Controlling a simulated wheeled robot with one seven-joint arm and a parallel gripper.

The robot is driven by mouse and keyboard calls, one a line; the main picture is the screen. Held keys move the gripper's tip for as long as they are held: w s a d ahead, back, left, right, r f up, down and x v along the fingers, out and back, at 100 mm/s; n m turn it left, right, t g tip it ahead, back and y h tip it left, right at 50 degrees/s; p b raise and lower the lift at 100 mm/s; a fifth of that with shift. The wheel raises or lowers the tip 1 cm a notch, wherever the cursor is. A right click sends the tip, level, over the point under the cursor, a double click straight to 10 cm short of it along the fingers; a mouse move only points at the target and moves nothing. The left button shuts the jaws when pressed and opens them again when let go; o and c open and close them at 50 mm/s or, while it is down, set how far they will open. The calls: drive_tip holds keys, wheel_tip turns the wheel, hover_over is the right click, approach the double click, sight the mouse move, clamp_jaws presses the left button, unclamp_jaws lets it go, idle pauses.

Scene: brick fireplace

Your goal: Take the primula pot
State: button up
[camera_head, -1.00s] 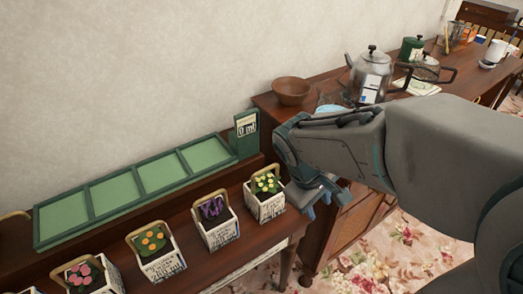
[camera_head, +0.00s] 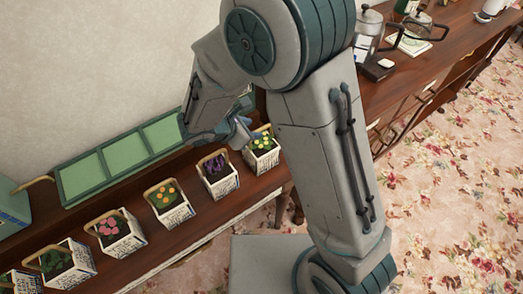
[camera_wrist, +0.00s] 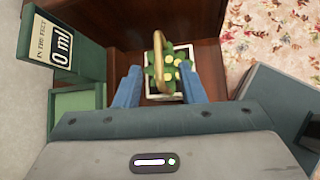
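A white basket pot with yellow flowers and a tan hoop handle (camera_head: 262,158) stands at the right end of a row of similar pots on the wooden shelf. In the wrist view the same pot (camera_wrist: 162,80) lies ahead, between my gripper's blue fingers. My gripper (camera_wrist: 160,88) is open, with nothing clearly held; whether the fingers touch the pot I cannot tell. In the head view my gripper (camera_head: 243,130) is at the yellow pot's upper left, partly hidden by my arm. Labels on the pots are too small to read, so none is named as primula.
Pots with purple (camera_head: 217,175), orange (camera_head: 168,202) and pink flowers (camera_head: 114,232) stand to the left. A green segmented tray (camera_head: 123,155) lies behind. A kettle (camera_head: 368,35) is on the right desk.

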sight(260, 129)
drive_tip(key=p+x, duration=0.1)
drive_tip(key=x, duration=0.6)
drive_tip(key=shift+w+a+f, duration=0.1)
drive_tip(key=shift+a+f, duration=0.05)
drive_tip(key=shift+f, duration=0.05)
drive_tip(key=shift+r, duration=0.1)
clamp_jaws()
